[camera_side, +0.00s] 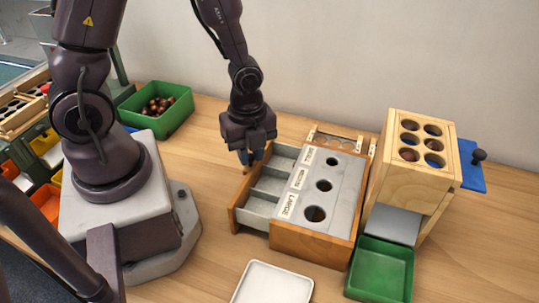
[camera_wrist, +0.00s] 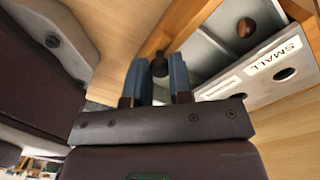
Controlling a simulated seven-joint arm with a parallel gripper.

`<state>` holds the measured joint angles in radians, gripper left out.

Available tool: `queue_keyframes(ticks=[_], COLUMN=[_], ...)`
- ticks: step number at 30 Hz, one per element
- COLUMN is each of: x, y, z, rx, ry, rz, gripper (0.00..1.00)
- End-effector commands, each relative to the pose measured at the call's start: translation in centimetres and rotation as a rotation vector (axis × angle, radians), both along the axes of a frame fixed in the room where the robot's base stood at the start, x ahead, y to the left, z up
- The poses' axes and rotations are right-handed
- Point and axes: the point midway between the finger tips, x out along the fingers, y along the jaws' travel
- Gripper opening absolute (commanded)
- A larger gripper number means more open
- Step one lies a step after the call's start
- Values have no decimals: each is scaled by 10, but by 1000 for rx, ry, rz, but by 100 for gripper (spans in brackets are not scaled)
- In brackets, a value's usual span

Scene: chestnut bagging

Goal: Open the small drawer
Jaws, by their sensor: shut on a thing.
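The wooden sorter box (camera_side: 312,240) has a grey top with several holes and labels reading SMALL, MEDIUM and LARGE. On its left side, grey compartments (camera_side: 257,208) stand pulled out and open behind a wooden front. The small one is at the far end, close to my gripper (camera_side: 250,158). In the wrist view my gripper (camera_wrist: 158,82) is shut on a dark round knob (camera_wrist: 159,67) at the wooden drawer front (camera_wrist: 180,25). A brown chestnut (camera_wrist: 246,27) lies in the open grey compartment by the SMALL label (camera_wrist: 273,58). My gripper hides the knob in the side view.
A green bin of chestnuts (camera_side: 160,125) stands at the back left. A wooden stand with holes (camera_side: 408,170) is on the right, with an empty green tray (camera_side: 380,270) before it. A white tray (camera_side: 272,284) lies in front. The table between my base and the box is clear.

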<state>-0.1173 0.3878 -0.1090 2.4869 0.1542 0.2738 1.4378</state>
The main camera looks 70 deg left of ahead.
Motion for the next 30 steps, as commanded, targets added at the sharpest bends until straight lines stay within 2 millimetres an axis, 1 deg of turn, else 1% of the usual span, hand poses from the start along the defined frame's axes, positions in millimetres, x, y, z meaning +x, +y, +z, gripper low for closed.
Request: queue_keyframes(ticks=[9,10,13,23,26,30], x=[-1,-1,-1,-1,-1,-1], y=[2,2,2,2,2,2], z=[1,1,1,2,10,30], rx=[0,0,0,-1,-1,1], ry=[-5,-5,-4,-4,-6,-10], rz=[-1,-1,-1,0,1,2], gripper=[0,23,46,46,46,46])
